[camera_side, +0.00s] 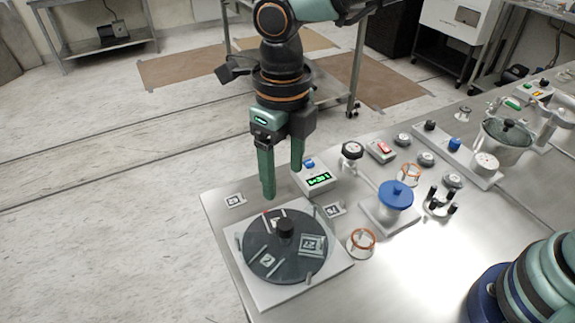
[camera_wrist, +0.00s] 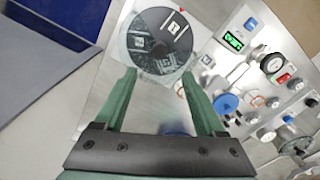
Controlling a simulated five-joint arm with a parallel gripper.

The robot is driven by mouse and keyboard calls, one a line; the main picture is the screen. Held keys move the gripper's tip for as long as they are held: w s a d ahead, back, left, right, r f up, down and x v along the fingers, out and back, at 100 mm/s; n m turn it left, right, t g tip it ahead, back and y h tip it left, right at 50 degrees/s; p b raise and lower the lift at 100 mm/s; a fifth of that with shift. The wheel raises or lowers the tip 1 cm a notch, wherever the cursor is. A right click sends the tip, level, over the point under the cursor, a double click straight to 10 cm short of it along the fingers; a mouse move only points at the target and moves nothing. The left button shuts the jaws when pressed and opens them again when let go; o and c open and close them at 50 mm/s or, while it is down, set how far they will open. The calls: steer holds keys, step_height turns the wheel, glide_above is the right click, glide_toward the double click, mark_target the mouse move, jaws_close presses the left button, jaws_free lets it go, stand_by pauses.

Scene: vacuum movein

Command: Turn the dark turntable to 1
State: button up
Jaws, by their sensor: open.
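The dark turntable (camera_side: 270,270) is a round disc on a pale square base (camera_side: 335,262) near the table's front left corner. It has a dark central knob (camera_side: 285,229), printed square tags and thin light bars on top. A small red pointer mark shows at its back edge. In the wrist view the turntable (camera_wrist: 184,60) is at the top centre, with the red mark (camera_wrist: 181,10) at its upper rim. A tag reading like 1 lies near that mark. My gripper (camera_side: 283,182) is open and empty, fingers pointing down, above and behind the turntable, apart from it.
A white box with a green display (camera_side: 318,180) and a blue knob stands behind the turntable. To its right are a blue-lidded jar (camera_side: 396,195), an orange ring (camera_side: 361,241), a gauge and several small fittings. Free table lies at the front right.

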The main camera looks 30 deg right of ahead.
mark_target(285, 222)
step_height(285, 222, down, 12)
steer(key=m, duration=0.9)
steer(key=shift+d, duration=0.1)
stand_by(0.3)
jaws_close()
stand_by(1.3)
